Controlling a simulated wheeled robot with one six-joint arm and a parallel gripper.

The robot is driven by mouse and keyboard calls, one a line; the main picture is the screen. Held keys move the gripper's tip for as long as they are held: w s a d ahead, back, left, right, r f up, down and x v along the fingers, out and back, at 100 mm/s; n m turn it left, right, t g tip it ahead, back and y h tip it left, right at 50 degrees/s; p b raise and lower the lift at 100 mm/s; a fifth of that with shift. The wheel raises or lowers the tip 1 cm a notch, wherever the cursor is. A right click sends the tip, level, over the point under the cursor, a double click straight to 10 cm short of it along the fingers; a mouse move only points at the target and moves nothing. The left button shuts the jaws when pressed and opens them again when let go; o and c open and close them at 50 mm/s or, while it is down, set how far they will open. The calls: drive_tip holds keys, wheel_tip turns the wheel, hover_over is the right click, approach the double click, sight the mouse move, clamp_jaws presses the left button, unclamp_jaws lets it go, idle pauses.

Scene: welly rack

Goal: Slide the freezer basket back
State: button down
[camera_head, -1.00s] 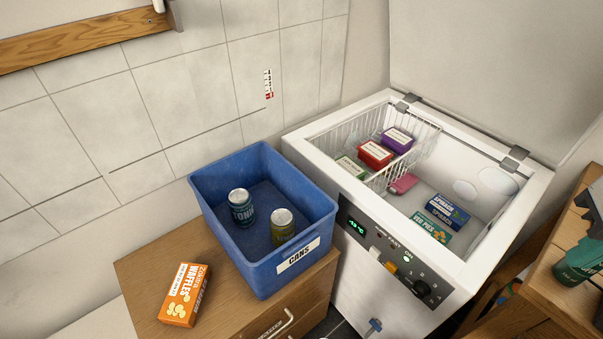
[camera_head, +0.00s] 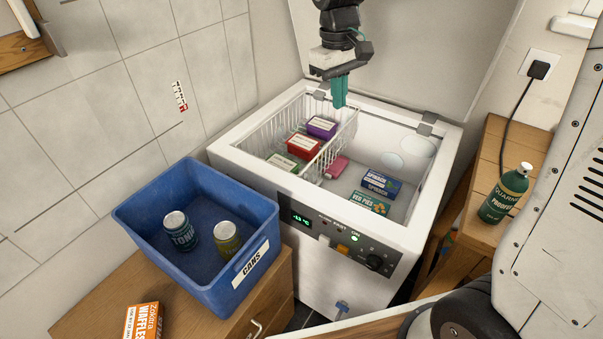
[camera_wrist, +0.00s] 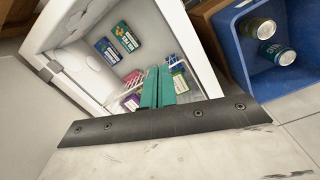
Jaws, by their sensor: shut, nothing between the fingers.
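The white wire freezer basket (camera_head: 271,130) hangs at the left end of the open chest freezer (camera_head: 231,158). It holds a purple box (camera_head: 321,127), a red box (camera_head: 304,146) and a green-and-white box (camera_head: 282,162). My gripper (camera_head: 340,104) has teal fingers pointing down, shut and empty, above the basket's back right corner. In the wrist view the fingers (camera_wrist: 158,72) are together in front of the basket's wires (camera_wrist: 133,78). Whether they touch the basket I cannot tell.
A blue crate (camera_head: 141,232) with two cans stands left of the freezer on a wooden cabinet, beside an orange waffle box (camera_head: 142,321). Blue and green boxes (camera_head: 380,184) and a pink packet (camera_head: 336,167) lie on the freezer floor. A green bottle (camera_head: 506,193) stands at right.

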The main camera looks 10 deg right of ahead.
drive_tip(key=n, duration=0.2)
hover_over(302, 174)
drive_tip(key=w+d, duration=0.1)
drive_tip(key=w, duration=0.2)
wheel_tip(302, 174, down, 10)
drive_tip(key=w+a+f+n+g+h, duration=0.1)
drive_tip(key=w+a+f, duration=0.15)
drive_tip(key=f, duration=0.45)
drive_tip(key=w+a+f+n, duration=0.1)
drive_tip(key=w+a+f, duration=0.15)
drive_tip(key=f, duration=0.35)
drive_tip(key=x, duration=1)
drive_tip(key=shift+d+f, duration=0.2)
drive_tip(key=shift+d, duration=0.1)
drive_tip(key=shift+s+d+r, duration=0.2)
drive_tip(key=shift+s+d, duration=0.65)
drive_tip(key=shift+d, duration=0.05)
drive_tip(key=shift+s+d, duration=0.35)
drive_tip(key=shift+s, duration=0.05)
drive_tip(key=shift+s, duration=0.1)
